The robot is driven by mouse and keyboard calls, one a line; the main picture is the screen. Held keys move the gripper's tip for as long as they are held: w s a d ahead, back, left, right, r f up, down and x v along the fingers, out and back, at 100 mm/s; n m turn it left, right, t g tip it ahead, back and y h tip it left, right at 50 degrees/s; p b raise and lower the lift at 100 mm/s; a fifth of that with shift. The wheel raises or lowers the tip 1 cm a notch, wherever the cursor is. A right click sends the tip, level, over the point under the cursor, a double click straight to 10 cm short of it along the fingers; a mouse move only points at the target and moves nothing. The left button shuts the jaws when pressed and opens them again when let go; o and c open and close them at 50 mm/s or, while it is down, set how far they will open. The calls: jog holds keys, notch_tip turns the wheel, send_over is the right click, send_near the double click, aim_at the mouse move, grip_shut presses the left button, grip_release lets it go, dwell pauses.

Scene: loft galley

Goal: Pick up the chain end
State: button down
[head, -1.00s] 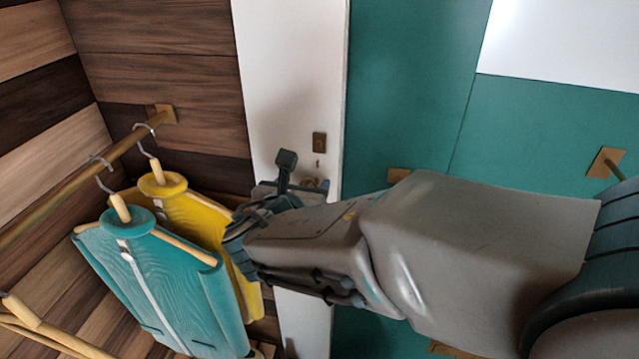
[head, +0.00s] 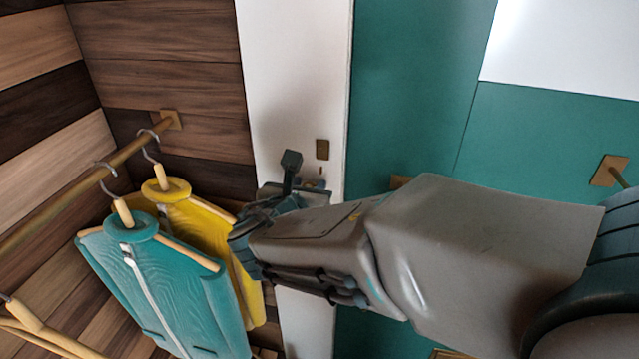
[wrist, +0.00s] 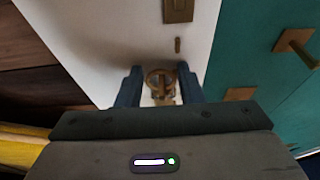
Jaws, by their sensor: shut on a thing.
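The chain end (wrist: 160,78) is a brass ring-like piece in the wrist view, between the two blue fingers of my gripper (wrist: 160,88). My gripper is shut on it, in front of the white panel. A short brass bit (wrist: 178,45) shows above it, below a brass plate (wrist: 178,9) on the panel. In the head view my gripper (head: 318,187) is just below the same plate (head: 322,149). My own wrist and arm hide most of the fingers and the chain end there.
A teal jacket (head: 185,290) and a yellow jacket (head: 200,223) hang from a brass rail (head: 75,193) to the left, close to my wrist. Teal panels (head: 410,80) with brass fittings stand to the right of the white panel (head: 290,70).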

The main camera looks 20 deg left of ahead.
jog(key=shift+r, duration=0.45)
jog(key=s+d+b, duration=0.2)
jog(key=s+b, duration=0.2)
jog(key=s, duration=1.4)
jog(key=w+d+r+p, duration=0.2)
jog(key=w+d, duration=0.9)
jog(key=d, duration=0.4)
jog(key=shift+w+d+r, duration=0.15)
jog(key=shift+d, duration=0.1)
jog(key=shift+w, duration=0.1)
jog(key=w+b, duration=0.2)
jog(key=w, duration=0.4)
jog(key=shift+w+a+f+b, duration=0.15)
jog(key=shift+a+f+b, duration=0.15)
jog(key=shift+a, duration=0.1)
dwell(0.3)
jog(key=shift+w, duration=0.15)
jog(key=shift+w+a+b, duration=0.1)
jog(key=shift+w+b, duration=0.3)
jog(key=shift+w, duration=0.5)
